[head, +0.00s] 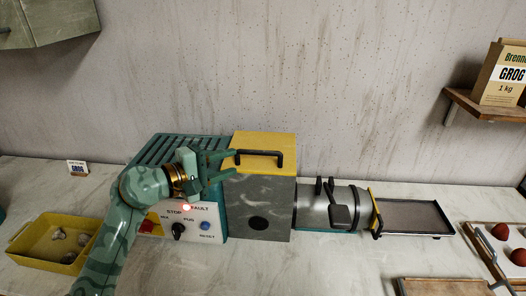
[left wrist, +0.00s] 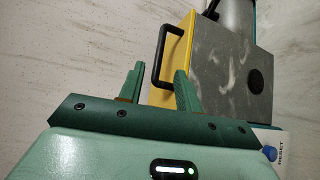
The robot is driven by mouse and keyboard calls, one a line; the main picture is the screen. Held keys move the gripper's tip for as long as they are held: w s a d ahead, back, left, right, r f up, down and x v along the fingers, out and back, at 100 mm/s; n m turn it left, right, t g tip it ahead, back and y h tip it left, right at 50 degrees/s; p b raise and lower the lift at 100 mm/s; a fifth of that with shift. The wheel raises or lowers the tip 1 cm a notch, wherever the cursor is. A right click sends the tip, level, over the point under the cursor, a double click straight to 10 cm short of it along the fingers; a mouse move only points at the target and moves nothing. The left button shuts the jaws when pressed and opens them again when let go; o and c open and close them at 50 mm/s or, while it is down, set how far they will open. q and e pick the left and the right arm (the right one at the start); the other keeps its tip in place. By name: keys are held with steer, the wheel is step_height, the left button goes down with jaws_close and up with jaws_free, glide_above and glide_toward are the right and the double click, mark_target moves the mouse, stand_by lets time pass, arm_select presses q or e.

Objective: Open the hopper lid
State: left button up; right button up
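The hopper lid (head: 262,143) is a yellow plate lying flat and closed on top of the grey hopper box (head: 262,205). A black bar handle (head: 260,158) runs along its front part. My left gripper (head: 231,164) is open, with its green fingers pointing right toward the handle's left end. In the left wrist view the lid (left wrist: 176,57), its handle (left wrist: 163,55) and my open fingers (left wrist: 157,84) show. The handle's near end seems to lie between the fingertips; I cannot tell whether they touch it. My right gripper is not in view.
The machine's control panel (head: 188,225) with a lit red lamp, black knob and blue button is below my left gripper. A metal barrel (head: 328,207) and tray (head: 415,217) extend right. A yellow bin (head: 52,245) stands left. A shelf (head: 490,105) holds a GROG bag (head: 507,75).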

mark_target(258, 154)
arm_select(q)
steer(key=x, duration=1)
steer(key=shift+w+d+f+b, duration=0.1)
steer(key=shift+w+d+b, duration=0.15)
steer(key=shift+b, duration=0.15)
jaws_close()
